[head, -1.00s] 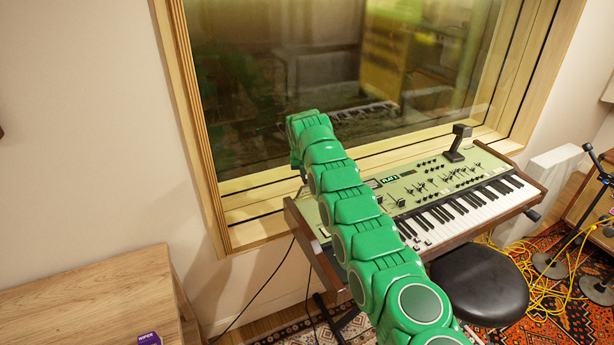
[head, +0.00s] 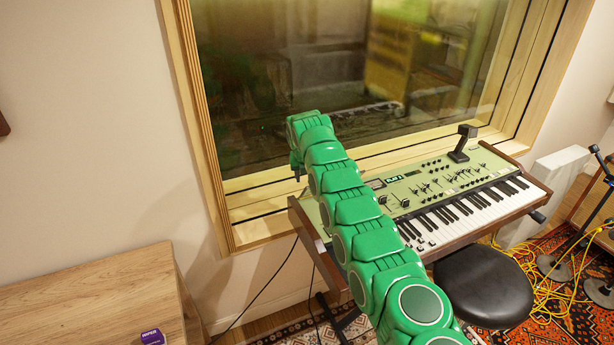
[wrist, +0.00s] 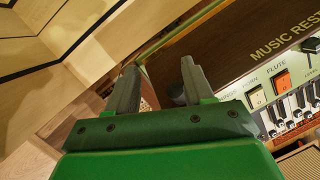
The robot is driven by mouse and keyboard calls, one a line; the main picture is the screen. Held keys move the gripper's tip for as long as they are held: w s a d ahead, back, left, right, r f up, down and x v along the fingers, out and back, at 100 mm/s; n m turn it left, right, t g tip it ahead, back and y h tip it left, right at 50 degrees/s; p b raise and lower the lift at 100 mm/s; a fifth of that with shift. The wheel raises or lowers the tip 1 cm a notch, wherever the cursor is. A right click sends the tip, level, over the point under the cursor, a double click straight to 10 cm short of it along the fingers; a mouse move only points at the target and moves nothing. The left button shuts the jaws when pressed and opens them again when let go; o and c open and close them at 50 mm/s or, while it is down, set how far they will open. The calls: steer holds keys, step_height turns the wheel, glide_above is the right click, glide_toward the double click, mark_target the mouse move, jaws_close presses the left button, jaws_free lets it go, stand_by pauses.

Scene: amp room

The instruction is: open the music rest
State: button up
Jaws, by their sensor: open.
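In the wrist view a dark brown panel lettered MUSIC REST (wrist: 222,45) fills the upper right, with a thin green edge. My gripper (wrist: 158,65) is open, its two grey fingers apart at the panel's left end. A dark rounded piece shows between the fingers; I cannot tell what it is or whether a finger touches anything. In the head view my gripper (head: 298,172) hangs small and dark at the far left end of the green-topped keyboard (head: 430,190). My green arm hides part of that end, and I cannot pick out the music rest there.
A window frame (head: 200,120) stands behind the keyboard. A black stool (head: 484,285) is in front, yellow cables (head: 545,290) lie right, and a wooden table (head: 90,300) stands left.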

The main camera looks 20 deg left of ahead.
steer(key=shift+w+d+r, duration=0.1)
stand_by(0.3)
steer(key=shift+r, duration=0.2)
steer(key=v, duration=0.7)
steer(key=shift+r, duration=0.2)
